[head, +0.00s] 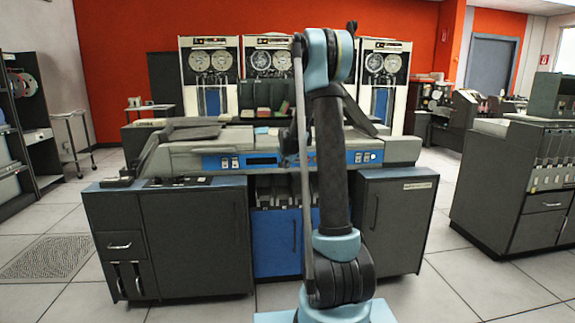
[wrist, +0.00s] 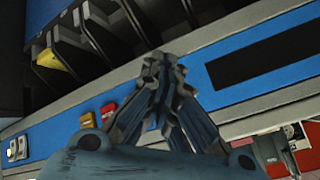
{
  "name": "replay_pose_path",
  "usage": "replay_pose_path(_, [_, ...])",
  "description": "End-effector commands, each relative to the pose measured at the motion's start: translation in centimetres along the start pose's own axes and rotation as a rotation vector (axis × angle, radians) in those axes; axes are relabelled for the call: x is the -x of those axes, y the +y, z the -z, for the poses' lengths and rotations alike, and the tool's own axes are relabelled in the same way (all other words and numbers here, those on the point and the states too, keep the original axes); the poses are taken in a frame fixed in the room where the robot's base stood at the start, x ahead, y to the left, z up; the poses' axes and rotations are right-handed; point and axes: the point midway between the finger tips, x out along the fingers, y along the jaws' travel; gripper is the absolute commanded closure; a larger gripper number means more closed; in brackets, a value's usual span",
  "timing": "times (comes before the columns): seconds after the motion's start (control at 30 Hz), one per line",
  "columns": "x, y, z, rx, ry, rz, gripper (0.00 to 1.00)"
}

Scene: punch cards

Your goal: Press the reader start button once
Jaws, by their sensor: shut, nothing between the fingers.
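The card reader (head: 190,150) is a wide grey machine with a blue control strip on its front. The strip carries small pale buttons (head: 228,162) at left, a dark window (head: 262,161), and more buttons with a round white light (head: 374,157) at right. In the wrist view, my gripper (wrist: 158,62) is shut and empty in front of the blue strip. A red button (wrist: 108,113) and a pale yellow button (wrist: 88,121) show left of the fingers, with white buttons (wrist: 17,148) farther left. I cannot read which is start. In the head view my arm hides most of the gripper.
Dark slots (wrist: 95,45) with a yellow piece (wrist: 48,58) border the strip in the wrist view. Dark cabinets (head: 195,235) and a blue door (head: 275,240) stand below the reader. Another cabinet (head: 520,200) stands at right. Floor (head: 450,285) is clear in front.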

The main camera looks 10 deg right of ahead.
Motion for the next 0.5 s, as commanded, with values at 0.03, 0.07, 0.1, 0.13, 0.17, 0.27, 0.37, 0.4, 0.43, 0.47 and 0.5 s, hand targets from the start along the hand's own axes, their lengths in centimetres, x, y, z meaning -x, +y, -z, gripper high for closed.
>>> replay_pose_path(0.03, [0.02,0.01,-0.02,0.0,0.0,0.0,1.0])
replay_pose_path(0.07, [0.02,0.01,-0.02,0.0,0.0,0.0,1.0])
replay_pose_path(0.1, [0.01,0.01,-0.01,0.0,0.0,0.0,1.0])
replay_pose_path(0.13, [0.01,0.01,-0.02,0.0,0.0,0.0,1.0])
replay_pose_path(0.17, [0.01,0.0,-0.01,0.0,0.0,0.0,1.0])
replay_pose_path(0.27, [0.02,0.01,-0.02,0.0,0.0,0.0,1.0])
replay_pose_path(0.37, [0.16,0.11,-0.13,0.0,0.0,0.0,1.0])
replay_pose_path(0.4, [0.29,0.2,-0.21,0.0,0.0,0.0,1.0])
replay_pose_path(0.43, [0.4,0.28,-0.29,0.0,0.0,0.0,1.0])
replay_pose_path(0.47, [0.54,0.38,-0.39,0.0,0.0,0.0,1.0])
replay_pose_path(0.5, [0.75,0.53,-0.54,0.0,0.0,0.0,1.0])
